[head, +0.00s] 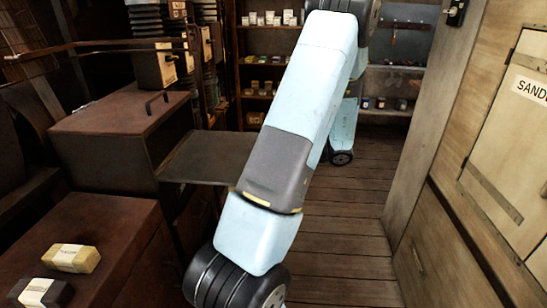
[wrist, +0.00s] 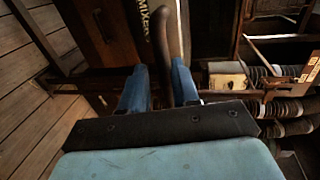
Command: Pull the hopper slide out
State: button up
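In the wrist view my gripper (wrist: 160,82) shows two blue fingers standing apart. A dark, curved bar (wrist: 168,35) rises between them, nearer the right finger, with a gap towards the left one. I cannot tell whether either finger touches it, or whether it is the handle of the hopper slide. A dark panel with pale lettering (wrist: 143,18) is behind the bar. In the head view my pale blue arm crosses the middle, and my gripper cannot be made out. No hopper slide can be clearly identified there.
In the head view a reddish-brown box with a top handle (head: 118,112) stands left, beside a dark flat plate (head: 208,158). Two small blocks (head: 72,258) (head: 40,293) lie front left. Wooden cabinets (head: 450,150) line the right. The plank floor (head: 345,235) is clear.

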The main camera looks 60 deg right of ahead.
jog(key=shift+o, duration=0.3)
jog(key=shift+w+a+r, duration=0.1)
jog(key=shift+w, duration=0.05)
jog(key=v, duration=1.4)
jog(key=shift+w, duration=0.1)
